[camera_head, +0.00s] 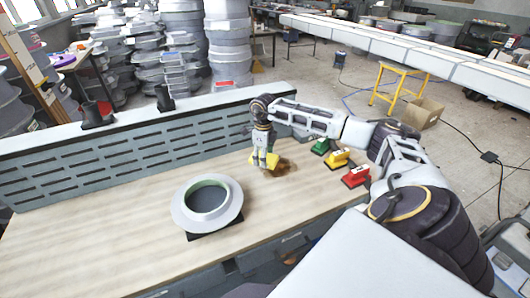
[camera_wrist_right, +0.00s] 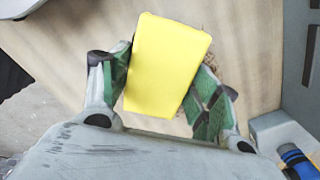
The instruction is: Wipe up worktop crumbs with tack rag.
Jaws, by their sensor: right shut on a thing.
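The tack rag is a yellow block-like piece (camera_head: 272,160); it also fills the middle of the right wrist view (camera_wrist_right: 166,65). My right gripper (camera_head: 263,153) is shut on it, with the green-padded fingers on either side. The rag is low over the wooden worktop (camera_head: 110,235), beside a brown patch of crumbs (camera_head: 284,170). A few crumbs (camera_wrist_right: 209,62) show past the rag's edge in the right wrist view; the rag hides part of that area. I cannot tell whether the rag touches the worktop. My left gripper is not in view.
A white ring-shaped mould (camera_head: 230,207) on a dark base stands left of the crumbs. Green (camera_head: 321,146), yellow (camera_head: 337,158) and red (camera_head: 356,176) items stand to the right. A slotted grey back panel (camera_head: 120,160) borders the worktop. The left side is clear.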

